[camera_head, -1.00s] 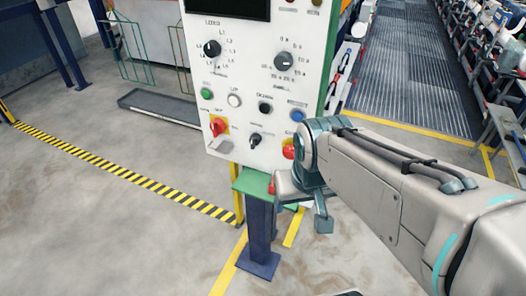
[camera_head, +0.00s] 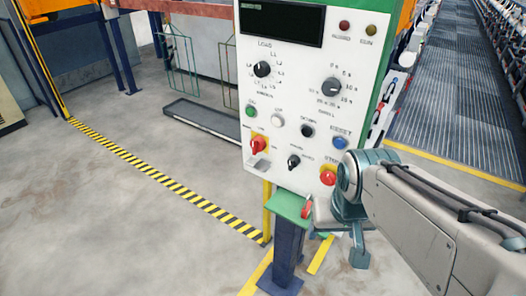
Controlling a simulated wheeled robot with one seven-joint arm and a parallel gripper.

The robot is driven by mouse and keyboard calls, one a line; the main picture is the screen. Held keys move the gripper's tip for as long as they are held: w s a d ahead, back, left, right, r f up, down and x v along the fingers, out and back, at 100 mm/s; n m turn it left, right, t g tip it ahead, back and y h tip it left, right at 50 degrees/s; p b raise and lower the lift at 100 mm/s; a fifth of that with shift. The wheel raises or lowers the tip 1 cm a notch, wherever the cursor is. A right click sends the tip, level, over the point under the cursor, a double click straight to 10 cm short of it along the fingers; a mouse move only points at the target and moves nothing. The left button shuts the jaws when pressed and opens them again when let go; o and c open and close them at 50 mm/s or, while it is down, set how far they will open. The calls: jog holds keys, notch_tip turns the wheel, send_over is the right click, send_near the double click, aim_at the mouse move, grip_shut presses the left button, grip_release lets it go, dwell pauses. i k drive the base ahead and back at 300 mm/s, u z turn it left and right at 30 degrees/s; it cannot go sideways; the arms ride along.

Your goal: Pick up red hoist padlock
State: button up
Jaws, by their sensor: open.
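A small red thing (camera_head: 307,208), which looks like the red hoist padlock, sits at the right end of a green ledge (camera_head: 287,205) under the control panel. My gripper (camera_head: 340,228) is just to the right of it, pointing down and open. Part of the gripper is hidden by my own arm and wrist, and one teal finger shows lowest. I see no padlock between the jaws. Whether the gripper touches the red thing I cannot tell.
The white control panel (camera_head: 290,100) with knobs and buttons stands above the ledge, close to my wrist. A blue post (camera_head: 288,250) holds it up. A long grey tray (camera_head: 203,116) lies behind. The floor at left, around the yellow-black stripe (camera_head: 165,180), is clear.

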aim_at(305, 214)
jog(key=u, duration=2)
jog(key=k, duration=0.8)
jog(key=z, duration=1.3)
jog(key=i, duration=0.5)
jog(key=z, duration=0.05)
